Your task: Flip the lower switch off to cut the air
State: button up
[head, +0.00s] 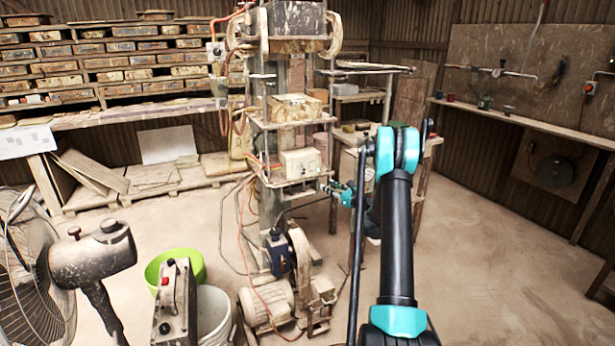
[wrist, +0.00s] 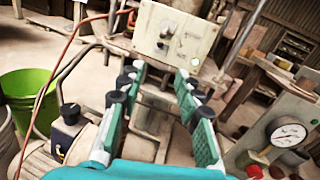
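A cream control box (wrist: 178,36) faces me in the wrist view, with small dark switches or knobs (wrist: 163,36) one above the other on its face. Which way they are set is too small to tell. A pale round light sits at its lower right. In the head view the same box (head: 300,163) is mounted on the dusty press. My gripper (wrist: 160,78) is open and empty. Its teal fingers point toward the box, lie below its face and appear apart from it. In the head view my gripper (head: 332,190) is just below and right of the box.
A panel with a pressure gauge (wrist: 288,135) stands at the right in the wrist view. A green bucket (wrist: 28,100) is at the left. Hoses and a motor (head: 268,300) surround the press base. A fan (head: 30,270) stands front left. Floor at the right is clear.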

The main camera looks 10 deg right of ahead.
aim_at(305, 173)
jog(key=x, duration=1.5)
jog(key=shift+w, duration=0.2)
jog(key=shift+a, duration=0.1)
grip_shut()
